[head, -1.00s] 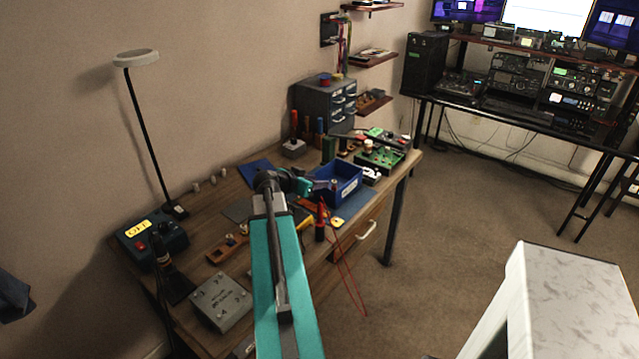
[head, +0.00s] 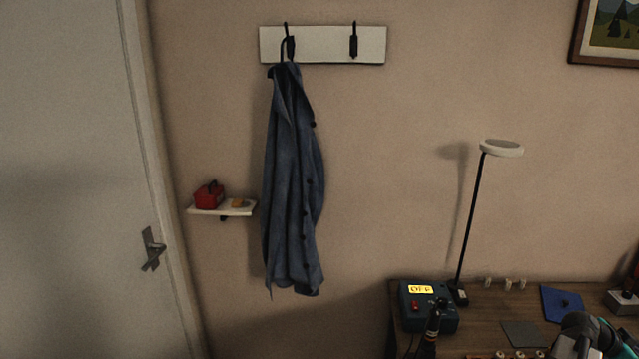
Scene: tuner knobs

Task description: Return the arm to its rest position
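Part of my arm (head: 588,338), dark and grey with a teal edge, shows at the bottom right corner of the head view, over the wooden workbench. The rest of the arm is outside the picture. My gripper's fingers cannot be made out, and I cannot tell whether they hold anything.
The workbench (head: 480,318) fills the lower right. On it stand a teal box with an "OFF" label (head: 428,307), a lamp (head: 501,149) and a blue mat (head: 565,304). A blue coat (head: 292,190) hangs on the wall, beside a small shelf (head: 222,209) and a door (head: 80,180).

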